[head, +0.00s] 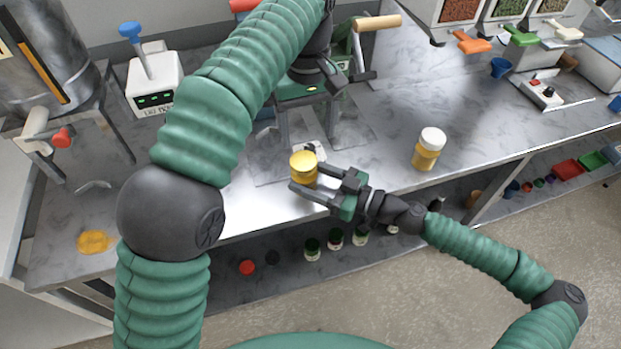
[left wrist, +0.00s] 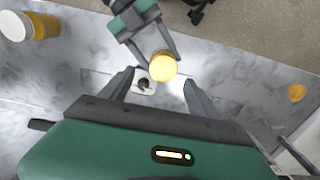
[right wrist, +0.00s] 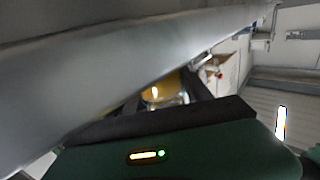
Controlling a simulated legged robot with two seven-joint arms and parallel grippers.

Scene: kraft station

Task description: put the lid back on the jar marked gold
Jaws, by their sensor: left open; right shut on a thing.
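A small yellow round container (head: 303,167) with a lighter yellow top stands near the counter's front edge in the head view. My right gripper (head: 306,179) is shut on it from the front right. The left wrist view shows the yellow top (left wrist: 163,65), and the right wrist view shows its side (right wrist: 160,92), partly hidden. My left gripper (left wrist: 158,77) is open and empty above the counter behind it, pointing down. A second yellow jar (head: 426,158) with a white lid (head: 433,138) stands upright to the right. No gold marking is readable, so I cannot tell which is the gold jar.
A flat orange-yellow round patch (head: 95,241) lies on the counter at left; I cannot tell what it is. A small white item with a dark top (head: 310,147) sits behind the held container.

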